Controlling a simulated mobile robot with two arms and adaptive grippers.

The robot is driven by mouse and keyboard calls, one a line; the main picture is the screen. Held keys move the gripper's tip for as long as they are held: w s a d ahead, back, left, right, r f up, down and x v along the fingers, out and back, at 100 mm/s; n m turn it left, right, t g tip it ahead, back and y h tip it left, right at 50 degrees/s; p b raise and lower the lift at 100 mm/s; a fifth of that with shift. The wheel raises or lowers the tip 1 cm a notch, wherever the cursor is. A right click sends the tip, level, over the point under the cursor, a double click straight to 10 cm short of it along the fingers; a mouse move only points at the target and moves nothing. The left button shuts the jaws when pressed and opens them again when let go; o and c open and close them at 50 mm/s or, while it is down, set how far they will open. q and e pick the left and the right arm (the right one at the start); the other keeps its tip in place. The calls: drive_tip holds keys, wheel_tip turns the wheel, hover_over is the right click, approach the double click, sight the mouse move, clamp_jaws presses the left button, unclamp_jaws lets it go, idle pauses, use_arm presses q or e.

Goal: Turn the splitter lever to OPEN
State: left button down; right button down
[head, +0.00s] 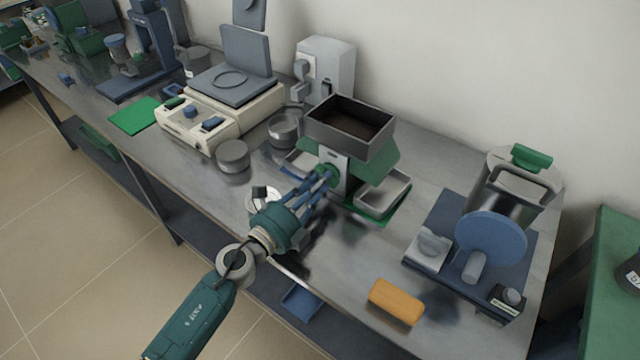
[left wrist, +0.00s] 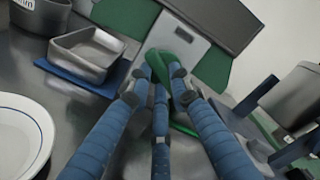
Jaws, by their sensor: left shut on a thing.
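The splitter stands near the middle of the bench, with a dark rectangular hopper (head: 350,122) on top and green sides (head: 383,158). A pale front plate (left wrist: 185,45) shows in the left wrist view. My left gripper (head: 325,176) reaches the splitter's front, its blue fingers shut on the green lever. In the left wrist view the fingertips (left wrist: 165,75) close around the green lever (left wrist: 176,58), hiding part of it. I cannot read any lever marking. My right gripper is not in view.
Metal pans sit at both sides of the splitter, one on the right (head: 384,194). A white dish (left wrist: 18,140) lies near the front. An orange block (head: 397,302) lies at the front edge. A machine with a blue disc (head: 491,236) stands right; a balance (head: 222,115) stands left.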

use_arm(q)
drive_tip(key=m, duration=0.6)
drive_tip(key=shift+a+m+b, duration=0.1)
drive_tip(key=shift+m+b, duration=0.2)
drive_tip(key=shift+b, duration=0.05)
drive_tip(key=m, duration=0.6)
drive_tip(key=shift+r, duration=0.15)
drive_tip(key=c, duration=1.6)
unclamp_jaws()
drive_tip(key=shift+w, duration=0.1)
drive_tip(key=shift+o, duration=0.2)
drive_tip(key=v, duration=1.2)
drive_tip(key=shift+r, duration=0.1)
